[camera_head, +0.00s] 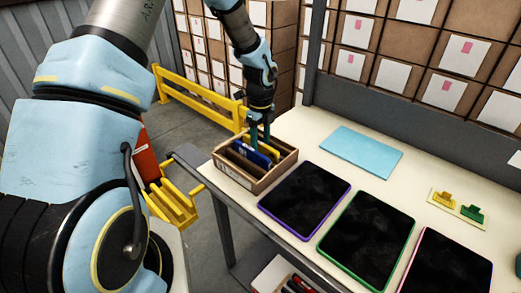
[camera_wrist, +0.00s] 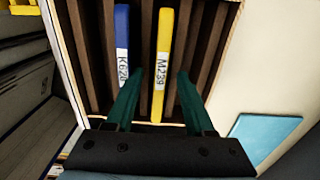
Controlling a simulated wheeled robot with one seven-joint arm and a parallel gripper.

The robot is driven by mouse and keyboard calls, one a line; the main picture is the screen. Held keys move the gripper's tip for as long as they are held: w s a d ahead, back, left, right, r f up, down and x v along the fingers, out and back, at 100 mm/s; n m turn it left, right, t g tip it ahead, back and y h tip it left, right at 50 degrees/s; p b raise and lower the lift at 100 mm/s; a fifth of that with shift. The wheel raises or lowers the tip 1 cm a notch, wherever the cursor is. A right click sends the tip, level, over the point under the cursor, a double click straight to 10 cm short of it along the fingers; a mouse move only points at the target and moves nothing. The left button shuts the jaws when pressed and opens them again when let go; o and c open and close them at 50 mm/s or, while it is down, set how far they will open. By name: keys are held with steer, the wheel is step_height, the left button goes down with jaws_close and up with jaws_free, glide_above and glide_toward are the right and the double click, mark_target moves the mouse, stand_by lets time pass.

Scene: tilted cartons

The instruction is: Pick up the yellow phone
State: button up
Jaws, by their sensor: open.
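The yellow phone (camera_wrist: 163,60) stands on edge in a slot of a brown slotted carton (camera_wrist: 225,25), with a white label reading M239. In the wrist view, my gripper (camera_wrist: 155,85) is open, with one dark green finger on each side of the phone's near end. I cannot tell whether the fingers touch it. A blue phone (camera_wrist: 122,35) stands in a slot to its left, labelled K620. In the head view, my gripper (camera_head: 259,140) points down over the carton (camera_head: 254,184); only a small part of the yellow phone (camera_head: 274,154) shows there.
The carton stands at the left end of a white table (camera_head: 302,140). Dark tablets (camera_head: 305,199) lie to its right, with a light blue sheet (camera_head: 361,151) behind. A yellow-and-green piece (camera_head: 459,206) lies farther right. Yellow rails (camera_head: 200,95) and stacked boxes stand behind.

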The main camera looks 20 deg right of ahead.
jaws_close()
stand_by(0.3)
stand_by(0.4)
